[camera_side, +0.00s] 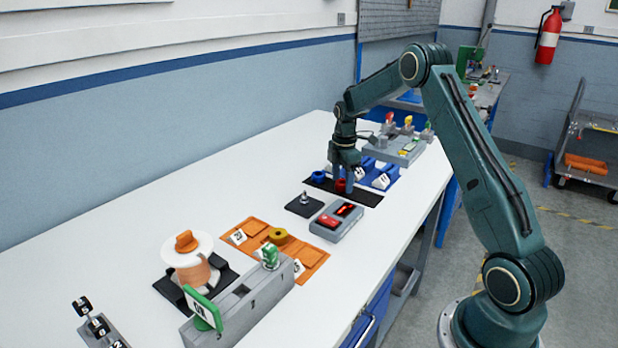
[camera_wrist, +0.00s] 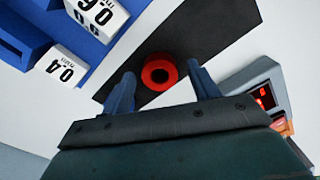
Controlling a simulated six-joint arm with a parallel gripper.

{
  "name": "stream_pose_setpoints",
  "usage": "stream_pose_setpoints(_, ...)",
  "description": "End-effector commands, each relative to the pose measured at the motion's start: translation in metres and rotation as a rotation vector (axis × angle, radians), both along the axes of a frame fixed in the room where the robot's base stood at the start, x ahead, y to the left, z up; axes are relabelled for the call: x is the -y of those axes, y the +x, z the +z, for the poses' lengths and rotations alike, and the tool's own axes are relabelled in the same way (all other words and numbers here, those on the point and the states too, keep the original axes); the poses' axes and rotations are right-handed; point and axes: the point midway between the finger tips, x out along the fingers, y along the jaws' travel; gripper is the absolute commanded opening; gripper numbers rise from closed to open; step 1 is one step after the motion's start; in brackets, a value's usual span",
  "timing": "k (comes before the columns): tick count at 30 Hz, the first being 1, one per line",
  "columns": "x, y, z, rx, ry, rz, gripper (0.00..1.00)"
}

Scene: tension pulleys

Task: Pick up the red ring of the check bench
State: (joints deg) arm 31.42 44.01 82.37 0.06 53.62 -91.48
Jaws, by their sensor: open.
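My gripper (camera_wrist: 158,78) is open, with one blue finger on each side of the ring and a gap to both. In the side view the red ring (camera_side: 341,186) shows partly behind the fingers of my gripper (camera_side: 343,180), low over the mat. I cannot tell how high the fingertips are above the mat. A blue ring (camera_side: 318,177) lies to the left on the same mat.
A blue holder (camera_side: 385,174) with white number labels stands just behind the mat. A grey device (camera_side: 337,222) with a red display stands in front. Orange trays (camera_side: 275,247), a spool (camera_side: 189,258) and a grey block (camera_side: 240,305) stand nearer the camera.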

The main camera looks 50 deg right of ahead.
Motion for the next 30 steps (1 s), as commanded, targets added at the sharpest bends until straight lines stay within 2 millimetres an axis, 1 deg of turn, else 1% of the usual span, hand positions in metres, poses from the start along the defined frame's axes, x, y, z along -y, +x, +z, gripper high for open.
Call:
stream_pose_setpoints(4,0.000,0.000,0.000,0.000,0.000,0.000,0.60)
stream_pose_setpoints(8,0.000,0.000,0.000,0.000,0.000,0.000,0.34)
stream_pose_setpoints(9,0.000,0.000,0.000,0.000,0.000,0.000,0.27)
stream_pose_setpoints(11,0.000,0.000,0.000,0.000,0.000,0.000,0.15)
stream_pose_setpoints(12,0.000,0.000,0.000,0.000,0.000,0.000,0.11)
stream_pose_setpoints(23,0.000,0.000,0.003,0.001,0.000,0.000,0.11)
stream_pose_setpoints(26,0.000,0.000,0.008,0.001,0.000,0.000,0.11)
stream_pose_setpoints(30,0.000,0.001,0.022,0.003,-0.002,0.000,0.11)
